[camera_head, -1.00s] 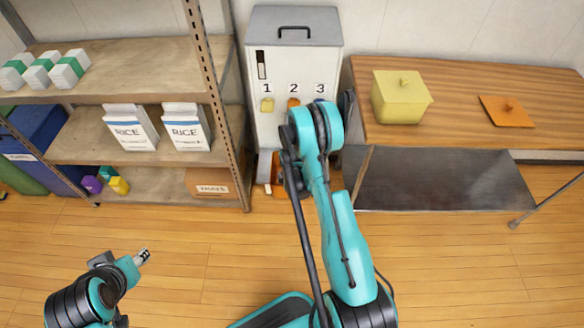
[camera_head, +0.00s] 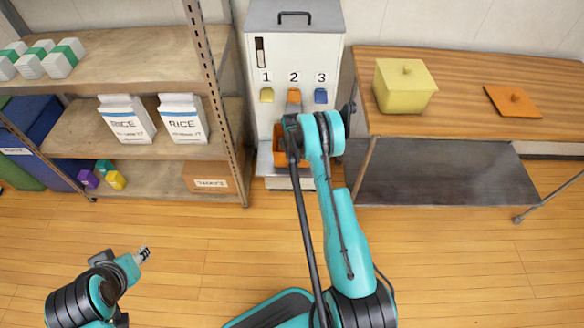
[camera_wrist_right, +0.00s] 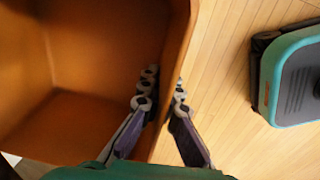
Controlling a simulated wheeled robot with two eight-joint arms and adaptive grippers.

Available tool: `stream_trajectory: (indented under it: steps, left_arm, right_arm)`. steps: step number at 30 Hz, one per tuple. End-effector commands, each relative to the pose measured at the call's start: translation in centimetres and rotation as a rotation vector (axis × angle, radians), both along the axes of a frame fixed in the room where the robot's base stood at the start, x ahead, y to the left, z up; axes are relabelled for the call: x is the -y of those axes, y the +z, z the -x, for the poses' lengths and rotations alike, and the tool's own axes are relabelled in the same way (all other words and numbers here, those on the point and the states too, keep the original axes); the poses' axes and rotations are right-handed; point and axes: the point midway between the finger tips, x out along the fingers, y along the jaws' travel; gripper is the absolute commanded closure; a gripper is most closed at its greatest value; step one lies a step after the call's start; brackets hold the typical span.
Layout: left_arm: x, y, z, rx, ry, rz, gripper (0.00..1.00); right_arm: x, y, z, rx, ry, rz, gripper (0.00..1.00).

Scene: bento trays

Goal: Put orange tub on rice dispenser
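The white rice dispenser (camera_head: 327,75) stands between the shelf and the wooden table. It has numbers 1, 2 and 3 above yellow, orange and blue spouts. The orange tub (camera_head: 280,150) is partly visible at the dispenser's base, below the spouts, with my right arm hiding much of it. The right wrist view shows the tub's open inside (camera_wrist_right: 85,55) close up. My right gripper (camera_wrist_right: 164,88) straddles the tub's wall, one finger inside and one outside, both against it. My left gripper (camera_head: 144,254) is at lower left over the floor, too small to read its opening.
A yellow lidded box (camera_head: 404,88) and an orange lid (camera_head: 512,101) are on the wooden table (camera_head: 465,75). The shelf (camera_head: 165,60) holds rice bags (camera_head: 184,122) and small boxes. The floor (camera_head: 210,250) in front is clear.

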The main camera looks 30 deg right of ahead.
Motion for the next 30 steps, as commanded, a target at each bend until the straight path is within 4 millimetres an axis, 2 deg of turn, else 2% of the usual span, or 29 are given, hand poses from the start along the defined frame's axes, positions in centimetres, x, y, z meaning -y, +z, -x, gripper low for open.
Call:
stream_trajectory:
  steps: [1, 3, 6, 17, 20, 30]
  left_arm:
    - [0.0, -0.9, 0.0, 0.0, 0.0, 0.0, 0.6]
    - [0.0, -1.6, 0.0, 0.0, 0.0, 0.0, 0.6]
    - [0.0, -2.5, 0.0, 0.0, 0.0, 0.0, 0.6]
    - [0.0, -2.2, 0.0, 0.0, 0.0, 0.0, 0.6]
    - [0.0, -2.2, 0.0, 0.0, 0.0, 0.0, 0.6]
    - [0.0, -2.2, 0.0, 0.0, 0.0, 0.0, 0.6]
  right_arm:
    - [0.0, -1.4, 0.0, 0.0, 0.0, 0.0, 1.0]
    - [0.0, -2.8, 0.0, 0.0, 0.0, 0.0, 1.0]
    - [0.2, -3.7, -0.3, 0.0, 0.0, 0.0, 1.0]
    - [0.2, -3.7, -0.3, 0.0, 0.0, 0.0, 1.0]
    - [0.2, -3.8, -0.3, 0.0, 0.0, 0.0, 0.76]
    - [0.2, -3.5, -0.3, 0.0, 0.0, 0.0, 0.74]
